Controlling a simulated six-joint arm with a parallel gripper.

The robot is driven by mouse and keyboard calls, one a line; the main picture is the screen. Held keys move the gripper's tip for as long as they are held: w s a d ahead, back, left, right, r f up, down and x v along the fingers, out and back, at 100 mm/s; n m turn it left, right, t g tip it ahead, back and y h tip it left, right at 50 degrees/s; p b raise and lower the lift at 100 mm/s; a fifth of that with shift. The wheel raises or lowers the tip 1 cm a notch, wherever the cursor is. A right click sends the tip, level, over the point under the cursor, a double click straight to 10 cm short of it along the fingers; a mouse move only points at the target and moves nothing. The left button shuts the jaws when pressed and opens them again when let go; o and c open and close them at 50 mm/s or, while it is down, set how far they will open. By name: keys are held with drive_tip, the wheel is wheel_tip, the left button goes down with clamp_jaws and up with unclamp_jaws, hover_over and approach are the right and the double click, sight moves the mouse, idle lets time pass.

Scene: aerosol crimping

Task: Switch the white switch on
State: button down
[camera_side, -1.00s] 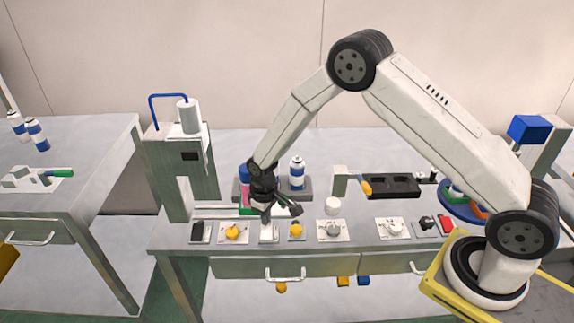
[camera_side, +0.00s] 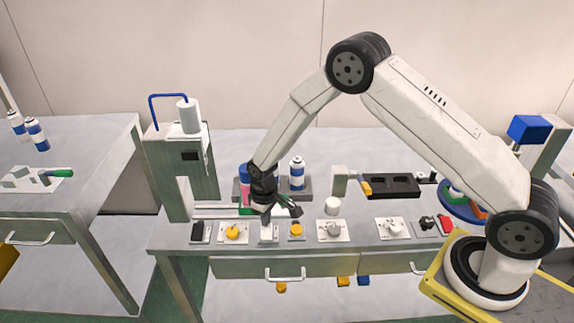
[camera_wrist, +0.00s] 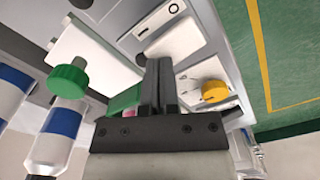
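The white switch (camera_side: 268,233) sits on a small plate in the row of controls along the table's front edge, between a yellow knob and a yellow button. In the wrist view, a white rocker (camera_wrist: 160,18) with a line and a circle marked on it lies just beyond the fingertips. My gripper (camera_side: 266,217) points down at the switch in the side view and covers its far part. In the wrist view, my gripper's fingers (camera_wrist: 159,66) are together, with nothing visible between them. I cannot tell whether they touch the switch or which way it is set.
The yellow knob (camera_side: 233,232) is close on the left, with a black switch (camera_side: 197,231) beyond it. The yellow button (camera_side: 296,230) and a grey dial (camera_side: 333,229) are on the right. A blue-banded can (camera_side: 297,174) stands behind. A green knob (camera_wrist: 68,78) shows in the wrist view.

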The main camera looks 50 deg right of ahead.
drive_tip(key=shift+f, duration=0.25)
drive_tip(key=shift+r, duration=0.1)
idle(0.3)
drive_tip(key=shift+r, duration=2.7)
drive_tip(key=shift+r, duration=0.1)
wheel_tip(320, 180, up, 5)
drive_tip(key=shift+f, duration=0.1)
